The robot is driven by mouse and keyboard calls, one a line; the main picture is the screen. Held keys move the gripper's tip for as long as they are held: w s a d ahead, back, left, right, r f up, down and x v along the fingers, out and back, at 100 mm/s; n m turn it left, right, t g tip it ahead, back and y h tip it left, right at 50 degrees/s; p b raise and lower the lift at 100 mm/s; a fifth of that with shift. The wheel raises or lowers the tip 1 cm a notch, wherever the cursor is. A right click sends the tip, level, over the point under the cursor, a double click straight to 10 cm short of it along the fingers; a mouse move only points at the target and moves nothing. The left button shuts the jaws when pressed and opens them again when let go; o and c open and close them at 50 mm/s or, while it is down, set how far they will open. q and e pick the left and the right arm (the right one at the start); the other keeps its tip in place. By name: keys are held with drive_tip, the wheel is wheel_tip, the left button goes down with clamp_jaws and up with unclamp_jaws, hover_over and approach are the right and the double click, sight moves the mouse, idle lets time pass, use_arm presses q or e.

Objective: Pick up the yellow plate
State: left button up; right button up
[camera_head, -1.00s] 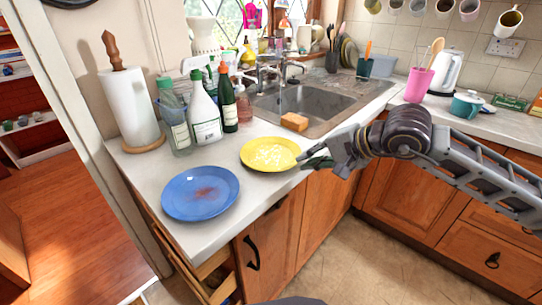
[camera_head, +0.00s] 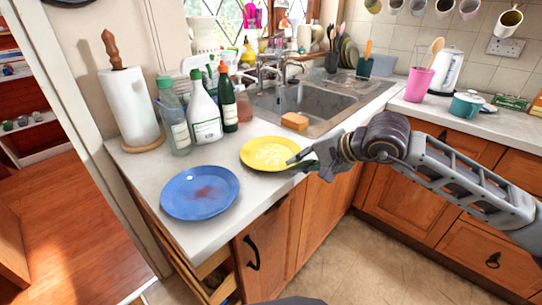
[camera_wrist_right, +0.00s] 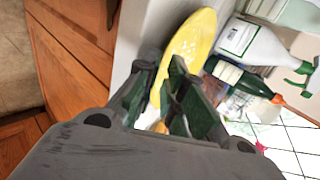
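The yellow plate (camera_head: 268,153) with white marks lies on the counter near its front edge, left of the sink. It also shows in the right wrist view (camera_wrist_right: 193,50), partly hidden behind my fingers. My right gripper (camera_head: 296,163) is at the plate's right rim, in from the right. In the right wrist view its fingers (camera_wrist_right: 160,92) stand apart with the plate's rim seen between and beyond them. I cannot tell whether they touch the plate. My left gripper is not in view.
A blue plate (camera_head: 200,193) lies left of the yellow plate. Bottles, including a white spray bottle (camera_head: 205,115), stand behind. An orange sponge (camera_head: 294,121) sits by the sink (camera_head: 305,100). The counter's front edge and wooden cabinets (camera_head: 325,205) lie below my right arm.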

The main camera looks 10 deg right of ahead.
drive_tip(key=shift+x, duration=0.8)
clamp_jaws()
drive_tip(key=shift+r, duration=0.1)
